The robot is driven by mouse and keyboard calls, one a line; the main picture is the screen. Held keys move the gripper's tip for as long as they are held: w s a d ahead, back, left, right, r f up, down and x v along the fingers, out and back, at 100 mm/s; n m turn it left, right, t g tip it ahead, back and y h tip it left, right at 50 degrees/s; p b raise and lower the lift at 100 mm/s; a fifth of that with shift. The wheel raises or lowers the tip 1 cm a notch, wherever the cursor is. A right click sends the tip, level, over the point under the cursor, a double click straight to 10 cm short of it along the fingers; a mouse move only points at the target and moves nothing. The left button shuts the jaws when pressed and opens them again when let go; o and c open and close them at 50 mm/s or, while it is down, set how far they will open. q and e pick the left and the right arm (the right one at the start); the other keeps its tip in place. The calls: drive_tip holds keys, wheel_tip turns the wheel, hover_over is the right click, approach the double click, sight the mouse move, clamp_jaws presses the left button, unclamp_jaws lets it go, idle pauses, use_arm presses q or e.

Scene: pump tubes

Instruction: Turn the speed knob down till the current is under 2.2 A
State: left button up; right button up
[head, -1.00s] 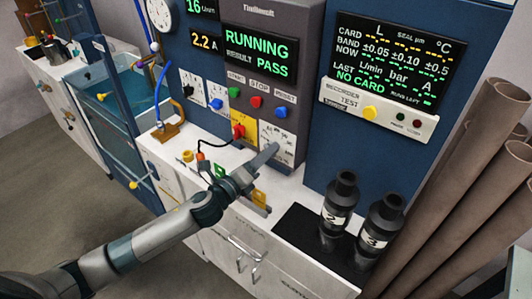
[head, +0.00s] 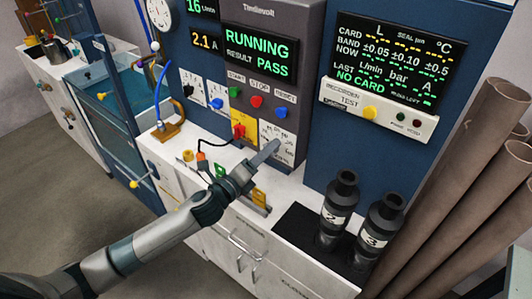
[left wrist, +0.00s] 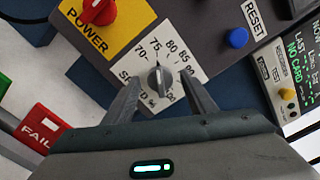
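The speed knob (left wrist: 160,80) is a small grey dial on a white scale plate, seen in the left wrist view. Its mark points up, between the 75 and 80 labels. My left gripper (left wrist: 162,93) has its two fingers spread, one on each side of the knob, with gaps showing between them and it. In the head view the left gripper (head: 262,160) is at the speed plate (head: 284,138) and hides the knob. The current display (head: 204,41) reads 2.1 A. The main screen (head: 257,57) reads RUNNING, RESULT PASS. My right gripper is not in view.
The red power switch (left wrist: 100,11) on its yellow plate is close left of the speed plate. The blue reset button (left wrist: 237,37) is to the right. Two black numbered pump tubes (head: 338,205) (head: 380,225) stand on the dark mat at the counter's right.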

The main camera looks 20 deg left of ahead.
use_arm(q)
drive_tip(key=b+v, duration=0.6)
drive_tip(key=v, duration=1.1)
drive_tip(key=shift+s, duration=0.2)
drive_tip(key=shift+a, duration=0.1)
